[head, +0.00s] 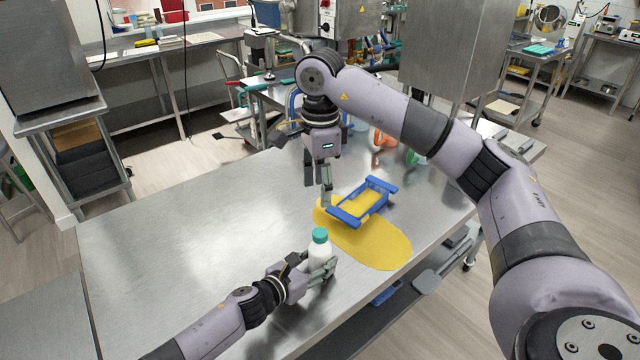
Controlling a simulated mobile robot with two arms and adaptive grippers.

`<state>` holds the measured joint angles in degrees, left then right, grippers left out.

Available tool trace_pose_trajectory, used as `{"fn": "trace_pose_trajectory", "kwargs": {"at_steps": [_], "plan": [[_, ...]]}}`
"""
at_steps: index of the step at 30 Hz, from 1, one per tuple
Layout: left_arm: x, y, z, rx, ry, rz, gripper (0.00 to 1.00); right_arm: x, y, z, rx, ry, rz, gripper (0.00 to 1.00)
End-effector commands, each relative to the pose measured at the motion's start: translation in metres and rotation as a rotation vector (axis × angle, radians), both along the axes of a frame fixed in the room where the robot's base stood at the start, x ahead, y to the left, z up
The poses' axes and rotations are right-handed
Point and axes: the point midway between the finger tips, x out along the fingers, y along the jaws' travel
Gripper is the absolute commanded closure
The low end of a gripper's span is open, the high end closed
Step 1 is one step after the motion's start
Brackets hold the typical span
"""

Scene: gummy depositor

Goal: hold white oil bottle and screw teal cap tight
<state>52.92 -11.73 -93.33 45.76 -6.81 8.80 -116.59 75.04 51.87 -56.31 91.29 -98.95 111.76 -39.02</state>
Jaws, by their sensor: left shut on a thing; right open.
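The white oil bottle (318,250) stands upright on the steel table, near its front edge. The teal cap (320,235) sits on top of it; how tight it is cannot be told. My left gripper (325,270) is shut around the bottle's body and hides its lower part. My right gripper (318,195) points down, open and empty. In the picture it is above the bottle, near the blue frame, and apart from the cap.
A blue frame (347,217) rests on a yellow mat (385,248) right of the bottle. Orange and green-marked containers (382,139) stand at the table's back. The table's left part (170,220) is clear.

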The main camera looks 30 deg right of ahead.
Motion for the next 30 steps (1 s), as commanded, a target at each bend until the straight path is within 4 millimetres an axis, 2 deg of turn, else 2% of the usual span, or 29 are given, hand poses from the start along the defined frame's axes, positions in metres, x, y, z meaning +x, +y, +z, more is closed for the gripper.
{"fn": "trace_pose_trajectory", "kwargs": {"at_steps": [4, 5, 15, 22, 28, 30], "plan": [[0.0, 0.0001, -0.0002, 0.0, 0.0, 0.0, 0.68, 0.0, 0.0, -0.0002, 0.0, 0.0, 0.0, 0.49], [0.0, 0.0001, -0.0002, 0.0, 0.0, 0.0, 0.54, 0.0, 0.0, -0.0003, 0.0, 0.0, 0.0, 0.49], [0.0, 0.0, -0.0001, 0.0, 0.0, 0.0, 0.31, 0.0, 0.0, -0.0003, 0.0, 0.0, 0.0, 0.49], [0.0, 0.0, -0.0001, 0.0, 0.0, 0.0, 0.31, 0.0, 0.0, -0.0002, 0.0, 0.0, 0.0, 0.49], [0.0, 0.0, 0.0, 0.0, 0.0, 0.0, 0.17, 0.0, -0.0001, -0.0002, 0.0, 0.0, 0.0, 0.49], [0.0, 0.0, 0.0, 0.0, 0.0, 0.0, 0.17, 0.0, -0.0001, -0.0002, 0.0, 0.0, 0.0, 0.49]]}}
